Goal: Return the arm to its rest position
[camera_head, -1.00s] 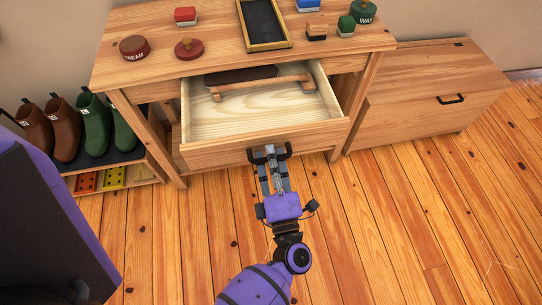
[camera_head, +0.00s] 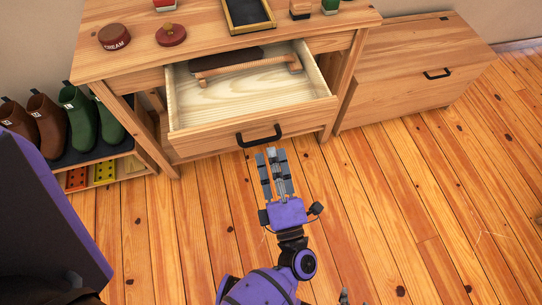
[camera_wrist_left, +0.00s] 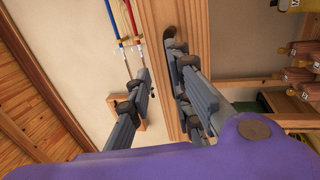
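My left gripper (camera_head: 272,153) is in front of the open drawer (camera_head: 250,105), just below its black handle (camera_head: 258,136). Its fingers look apart and empty, with a gap between them in the left wrist view (camera_wrist_left: 157,68). It no longer wraps the handle. The drawer is pulled out from the wooden dresser (camera_head: 120,62). Small grey tips (camera_head: 343,297) at the bottom edge may be my right gripper; too little shows to tell its state.
The drawer holds a wooden-handled item (camera_head: 246,67) and a dark one behind it. Boots (camera_head: 80,115) stand on a low rack at left. A wooden chest (camera_head: 415,75) stands at right. The plank floor (camera_head: 400,200) in front is clear.

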